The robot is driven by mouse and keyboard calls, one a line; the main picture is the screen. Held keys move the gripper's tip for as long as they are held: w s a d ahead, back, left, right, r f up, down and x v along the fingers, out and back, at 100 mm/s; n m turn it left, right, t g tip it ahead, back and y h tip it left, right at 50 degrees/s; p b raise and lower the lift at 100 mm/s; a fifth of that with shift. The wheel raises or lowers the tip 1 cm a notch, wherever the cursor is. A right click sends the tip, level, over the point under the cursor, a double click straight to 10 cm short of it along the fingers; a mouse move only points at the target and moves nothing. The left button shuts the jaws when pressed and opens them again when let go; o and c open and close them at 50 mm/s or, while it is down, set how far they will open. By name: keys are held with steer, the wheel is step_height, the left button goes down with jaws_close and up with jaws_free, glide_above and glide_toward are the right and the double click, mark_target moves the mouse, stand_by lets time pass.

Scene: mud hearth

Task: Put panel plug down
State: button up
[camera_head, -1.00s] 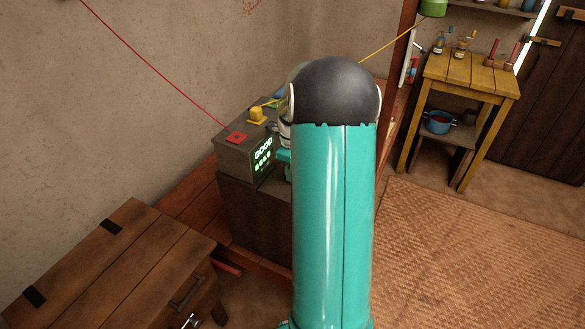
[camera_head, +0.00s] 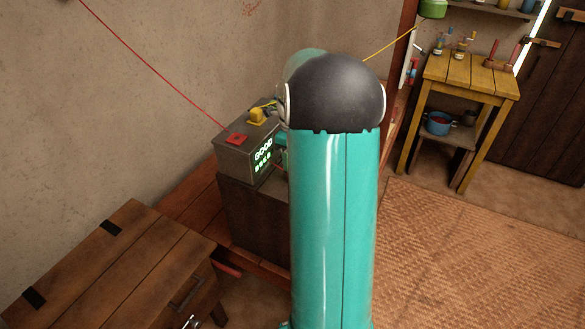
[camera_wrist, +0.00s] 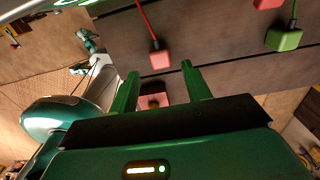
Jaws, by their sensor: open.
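A grey metal box (camera_head: 236,157) with a lit green "GOOD" display stands left of my arm in the head view. A red plug (camera_head: 237,138) with a red cable and a yellow plug (camera_head: 257,116) sit on its top. I cannot tell which block is the panel plug. In the wrist view my gripper (camera_wrist: 160,70) has two green fingers, spread apart. A red block (camera_wrist: 153,101) shows between them, not visibly gripped. A red block on a red cord (camera_wrist: 160,56) lies beyond the fingertips. My arm hides most of my gripper in the head view.
A green block (camera_wrist: 283,39) on a cord is at the upper right of the wrist view. A wooden chest (camera_head: 125,255) stands at the front left. A yellow table (camera_head: 465,75) stands at the back right. A woven mat (camera_head: 470,250) covers open floor.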

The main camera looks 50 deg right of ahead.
step_height(320, 180, up, 7)
steer(key=a+r+n+t, duration=0.1)
steer(key=a+r+n, duration=0.5)
steer(key=a, duration=0.4)
steer(key=s+a+n+t, duration=0.2)
steer(key=s+a+n, duration=0.5)
steer(key=a+n, duration=0.6)
steer(key=s+a+n+t, duration=0.2)
steer(key=s+a+n, duration=0.5)
steer(key=a+n, duration=0.6)
steer(key=shift+r+n+t, duration=0.25)
steer(key=shift+n+t, duration=0.05)
steer(key=shift+n, duration=0.1)
stand_by(1.0)
